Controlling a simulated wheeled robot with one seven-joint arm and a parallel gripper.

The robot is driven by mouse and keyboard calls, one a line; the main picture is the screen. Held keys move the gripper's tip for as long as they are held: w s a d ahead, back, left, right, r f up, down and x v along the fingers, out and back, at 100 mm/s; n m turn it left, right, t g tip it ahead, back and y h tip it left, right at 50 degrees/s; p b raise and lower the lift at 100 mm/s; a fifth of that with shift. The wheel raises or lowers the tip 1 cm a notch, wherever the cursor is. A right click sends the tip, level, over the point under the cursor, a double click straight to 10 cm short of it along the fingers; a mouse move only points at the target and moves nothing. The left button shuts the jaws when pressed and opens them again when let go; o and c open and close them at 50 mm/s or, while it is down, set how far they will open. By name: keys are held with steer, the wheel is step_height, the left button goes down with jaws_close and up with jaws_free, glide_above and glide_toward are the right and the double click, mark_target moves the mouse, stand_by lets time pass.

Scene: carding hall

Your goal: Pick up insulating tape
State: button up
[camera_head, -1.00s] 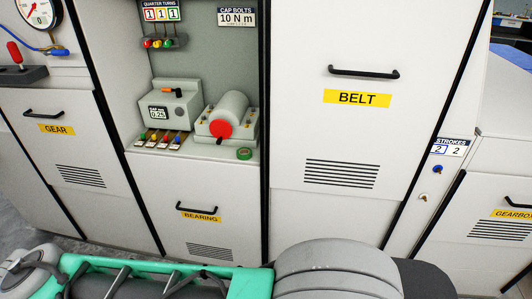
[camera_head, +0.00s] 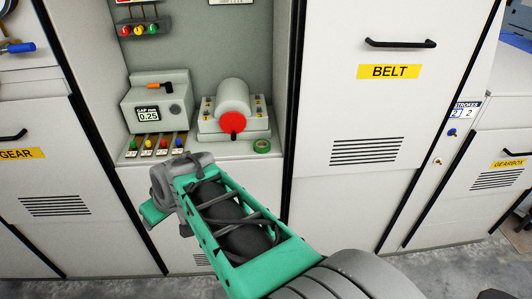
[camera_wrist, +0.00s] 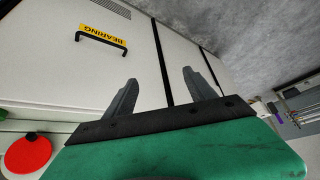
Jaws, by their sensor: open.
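The insulating tape, a small green roll (camera_head: 262,146), lies flat on the pale shelf (camera_head: 228,152) of the open bay, at its right front, just right of the motor-like unit with a red disc. In the wrist view a sliver of green at the left edge (camera_wrist: 3,113) looks like the tape, mostly cut off. My gripper (camera_wrist: 159,77) is open and empty, its two dark fingers apart before the cabinet front below the shelf. In the head view my arm reaches to the left of the tape, and the fingers cannot be made out.
The motor unit (camera_head: 233,110) with its red disc (camera_head: 232,123) stands beside the tape. A gauge box (camera_head: 157,103) and several coloured levers are farther left. The BELT door (camera_head: 390,110) borders the bay on the right. A BEARING drawer handle (camera_wrist: 101,43) protrudes below.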

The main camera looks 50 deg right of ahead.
steer(key=w+d+f+m+t+h+b, duration=0.1)
steer(key=d+f+t+b, duration=0.1)
steer(key=d, duration=0.6)
steer(key=w+d+f+m+t+h+b, duration=0.1)
steer(key=w+d+f+b, duration=0.1)
steer(key=d, duration=0.5)
steer(key=m+t+h+b, duration=0.3)
steer(key=m+h+b, duration=0.2)
steer(key=h, duration=0.3)
glide_toward(261, 142)
steer(key=x, duration=0.6)
steer(key=shift+w+d+f+p, duration=0.15)
steer(key=shift+w+d+p, duration=0.1)
steer(key=shift+p, duration=0.1)
steer(key=shift+a, duration=0.1)
steer(key=shift+c, duration=0.4)
steer(key=c, duration=1)
